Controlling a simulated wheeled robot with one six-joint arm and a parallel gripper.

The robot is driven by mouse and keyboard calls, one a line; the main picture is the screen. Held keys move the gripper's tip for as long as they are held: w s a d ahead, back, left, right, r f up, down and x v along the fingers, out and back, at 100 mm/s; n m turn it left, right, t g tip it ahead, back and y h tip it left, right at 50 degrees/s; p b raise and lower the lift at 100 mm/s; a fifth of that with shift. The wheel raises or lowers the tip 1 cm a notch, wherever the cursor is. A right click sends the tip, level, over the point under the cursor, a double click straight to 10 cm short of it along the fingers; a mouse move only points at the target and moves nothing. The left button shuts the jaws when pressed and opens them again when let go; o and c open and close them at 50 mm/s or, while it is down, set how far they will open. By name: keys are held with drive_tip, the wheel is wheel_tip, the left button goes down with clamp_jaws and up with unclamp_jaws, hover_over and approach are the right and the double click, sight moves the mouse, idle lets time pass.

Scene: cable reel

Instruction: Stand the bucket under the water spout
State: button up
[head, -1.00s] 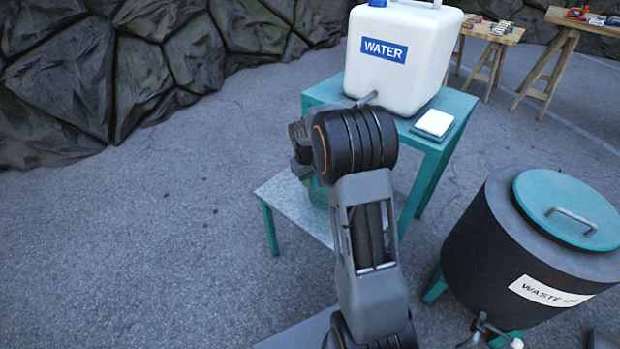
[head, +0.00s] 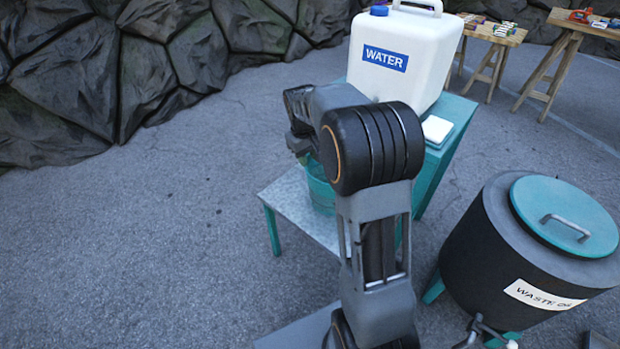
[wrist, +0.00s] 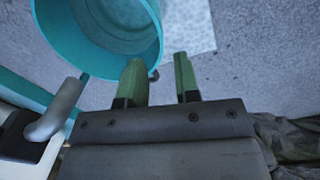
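The teal bucket (head: 320,188) stands upright on a low grey metal shelf (head: 287,205), partly hidden by my arm in the head view. The wrist view looks down into the bucket (wrist: 115,25), and it looks empty. The white water container (head: 400,55) has a grey spout (wrist: 58,110); in the wrist view its tip appears close to the bucket's rim. I cannot tell whether it is over the opening. My gripper (wrist: 160,68) is open, its green fingers apart with nothing clearly between them. The left finger overlaps the bucket's rim; the right one is outside it.
The container stands on a teal table (head: 440,155) with a white sponge-like block (head: 437,128). A black waste drum (head: 530,255) with a teal lid stands at the right. Wooden trestle tables (head: 545,60) are behind. The paving at left is clear, up to a rock wall (head: 100,80).

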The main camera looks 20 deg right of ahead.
drive_tip(key=s+a+t, duration=0.1)
drive_tip(key=s+a, duration=0.2)
drive_tip(key=s, duration=0.4)
drive_tip(key=s+a+r+m+t, duration=0.1)
drive_tip(key=s+a, duration=0.2)
drive_tip(key=s, duration=0.4)
drive_tip(key=s+a+r+y, duration=0.1)
drive_tip(key=s+a, duration=0.1)
drive_tip(key=s, duration=0.5)
drive_tip(key=shift+a+m+t, duration=0.4)
drive_tip(key=shift+r, duration=0.15)
